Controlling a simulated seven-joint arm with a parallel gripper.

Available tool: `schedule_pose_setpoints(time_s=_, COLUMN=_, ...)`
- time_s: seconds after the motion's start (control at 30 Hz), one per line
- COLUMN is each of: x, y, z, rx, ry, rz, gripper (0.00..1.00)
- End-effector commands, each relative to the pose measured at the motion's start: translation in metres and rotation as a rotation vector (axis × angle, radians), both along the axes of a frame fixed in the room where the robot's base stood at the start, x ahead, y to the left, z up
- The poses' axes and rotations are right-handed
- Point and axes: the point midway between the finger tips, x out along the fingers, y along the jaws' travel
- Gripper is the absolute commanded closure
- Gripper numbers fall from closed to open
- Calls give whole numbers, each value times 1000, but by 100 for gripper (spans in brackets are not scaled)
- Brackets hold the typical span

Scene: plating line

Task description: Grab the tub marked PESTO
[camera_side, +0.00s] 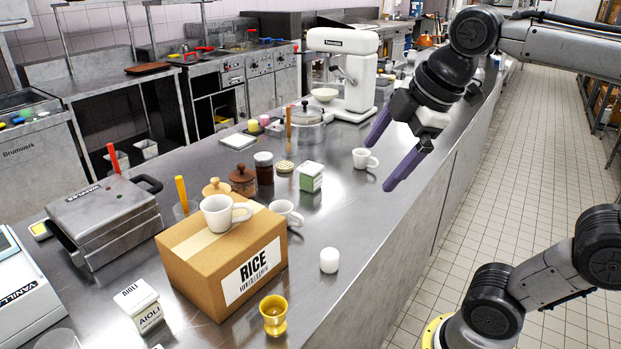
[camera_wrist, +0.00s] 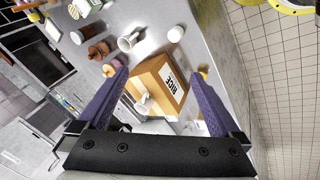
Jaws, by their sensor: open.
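No label reading PESTO is legible in either view. A small white and green tub (camera_side: 311,178) stands upright on the steel counter in the side view, right of a dark jar; its lettering is too small to read. Another tub, white and marked AIOLI (camera_side: 140,305), stands at the front left, beside the rice box. My gripper (camera_side: 377,168) is open, with two purple fingers pointing down over the counter's right edge, above and right of the green tub. In the wrist view the open fingers (camera_wrist: 156,71) have nothing held between them.
A cardboard RICE box (camera_side: 205,275) carries a white mug (camera_side: 224,214). Another mug (camera_side: 364,160) stands close to my fingers in the picture. A white cup (camera_side: 329,260) and a yellow cup (camera_side: 274,313) stand nearer.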

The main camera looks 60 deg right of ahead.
Motion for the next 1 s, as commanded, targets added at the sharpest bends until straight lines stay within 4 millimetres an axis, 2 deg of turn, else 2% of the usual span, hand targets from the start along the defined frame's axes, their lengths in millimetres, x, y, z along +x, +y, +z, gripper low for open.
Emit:
schedule_pose_setpoints(time_s=0.03, x=20, y=-6, z=15, rx=-50, ry=21, rz=69, gripper=0)
schedule_pose_setpoints(time_s=0.1, x=45, y=-14, z=31, rx=-117, ry=50, rz=167, gripper=0)
schedule_pose_setpoints(time_s=0.2, x=80, y=-28, z=48, rx=-196, ry=95, rz=290, gripper=0)
schedule_pose_setpoints(time_s=0.3, x=117, y=-44, z=57, rx=-259, ry=141, rz=396, gripper=0)
schedule_pose_setpoints(time_s=0.47, x=173, y=-74, z=55, rx=-329, ry=222, rz=536, gripper=0)
schedule_pose_setpoints(time_s=0.67, x=237, y=-119, z=28, rx=-369, ry=320, rz=659, gripper=0)
schedule_pose_setpoints(time_s=0.8, x=276, y=-154, z=-8, rx=-362, ry=384, rz=692, gripper=0)
schedule_pose_setpoints(time_s=1.0, x=309, y=-197, z=-74, rx=-312, ry=457, rz=660, gripper=0)
